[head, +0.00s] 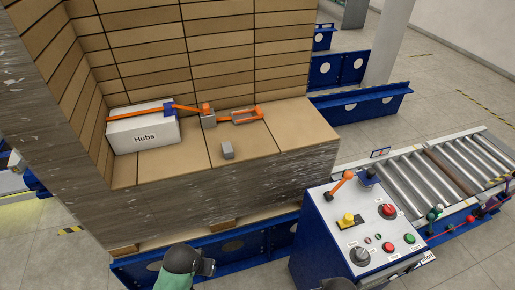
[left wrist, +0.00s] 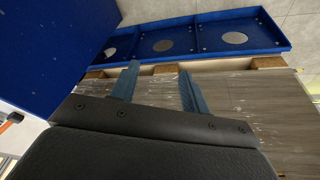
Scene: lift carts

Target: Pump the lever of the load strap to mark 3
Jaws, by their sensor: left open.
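The load strap (head: 190,104) is an orange band running over a white box labelled Hubs (head: 143,133) on the pallet stack. It leads to a grey bracket with an orange part (head: 208,118). The orange lever (head: 248,116), a long looped handle, lies low over the cardboard to the right of the bracket. No mark numbers are legible. My left gripper (left wrist: 158,85) is open and empty in the left wrist view, in front of the stack's wrapped side. In the head view my left arm shows at the bottom (head: 182,262), well below and apart from the lever. My right gripper is not in view.
A small grey block (head: 227,150) lies on the cardboard in front of the lever. A blue control console (head: 325,235) with an orange handle and buttons stands at right, before a roller conveyor (head: 425,180). Cartons (head: 215,50) rise behind the strap. A blue lift frame (head: 235,245) lies below the stack.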

